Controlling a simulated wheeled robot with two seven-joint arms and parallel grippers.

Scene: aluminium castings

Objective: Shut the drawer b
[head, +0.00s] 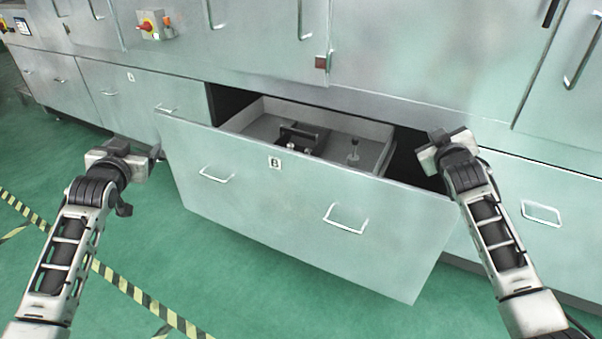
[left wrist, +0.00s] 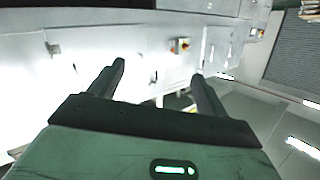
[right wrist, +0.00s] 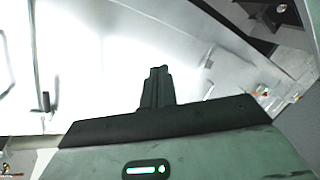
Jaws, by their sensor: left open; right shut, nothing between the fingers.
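Drawer b (head: 300,210) is pulled out from the cabinet, its front standing well clear of the cabinet face. Its front carries a small B label (head: 275,163) and two metal handles, a left one (head: 216,174) and a right one (head: 346,219). My left gripper (head: 155,153) is open and empty beside the drawer's upper left corner; its two spread fingers show in the left wrist view (left wrist: 160,85). My right gripper (head: 431,146) is behind the drawer front's right end, near the gap at the cabinet. Its fingers are shut together and empty in the right wrist view (right wrist: 158,85).
Inside the drawer stand a dark fixture (head: 303,136) and a small knobbed part (head: 353,148). A closed drawer with a handle (head: 541,213) is at the right. A red and yellow switch (head: 147,25) is on the cabinet. The green floor in front is clear, with striped tape (head: 125,285).

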